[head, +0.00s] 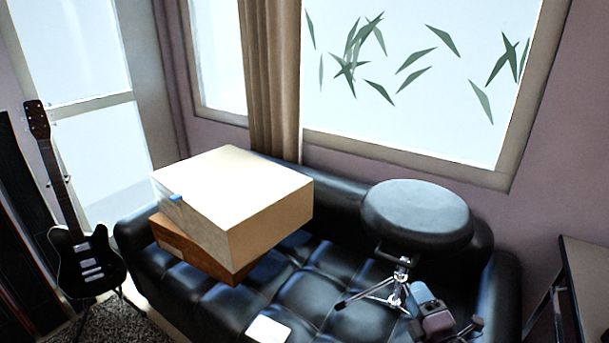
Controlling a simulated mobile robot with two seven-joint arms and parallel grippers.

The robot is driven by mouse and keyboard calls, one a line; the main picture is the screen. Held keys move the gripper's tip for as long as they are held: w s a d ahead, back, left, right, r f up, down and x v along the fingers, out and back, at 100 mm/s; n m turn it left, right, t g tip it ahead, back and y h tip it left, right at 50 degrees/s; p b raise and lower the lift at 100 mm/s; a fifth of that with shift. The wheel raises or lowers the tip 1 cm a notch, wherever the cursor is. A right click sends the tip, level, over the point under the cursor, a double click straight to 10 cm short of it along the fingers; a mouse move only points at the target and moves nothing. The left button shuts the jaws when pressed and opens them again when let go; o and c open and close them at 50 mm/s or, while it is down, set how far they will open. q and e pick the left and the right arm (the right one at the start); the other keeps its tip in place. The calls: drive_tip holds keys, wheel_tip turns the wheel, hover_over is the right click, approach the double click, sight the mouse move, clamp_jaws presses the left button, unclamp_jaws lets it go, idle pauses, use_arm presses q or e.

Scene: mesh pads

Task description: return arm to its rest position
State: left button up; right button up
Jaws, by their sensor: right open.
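My right gripper (443,326) shows at the bottom edge, right of the middle, in front of the black sofa. Its dark fingers are spread apart, with a maroon block and a blue-grey part behind them. It is open and I see nothing held in it. Most of my right arm is out of the picture. My left gripper and left arm are not in view.
A round black stool (418,212) with chrome legs stands close behind the gripper. The black sofa (320,283) carries a cream box (245,192) on a brown box (190,245). A guitar (85,262) stands left. A table (590,275) is at right.

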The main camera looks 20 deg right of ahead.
drive_tip(key=s+a+f+m+g, duration=0.4)
drive_tip(key=s+a+f+m, duration=0.1)
drive_tip(key=s+m, duration=0.3)
drive_tip(key=s+a+f+m+g+y, duration=0.1)
drive_tip(key=s+a+f+m+g, duration=0.3)
drive_tip(key=s+f+m, duration=0.3)
drive_tip(key=s+a+m, duration=0.1)
drive_tip(key=s+m, duration=0.1)
drive_tip(key=s, duration=0.2)
drive_tip(key=shift+a+f+p, duration=0.15)
drive_tip(key=shift+a+p, duration=0.1)
drive_tip(key=shift+p, duration=0.05)
drive_tip(key=shift+s+d+m, duration=0.1)
drive_tip(key=shift+m, duration=0.2)
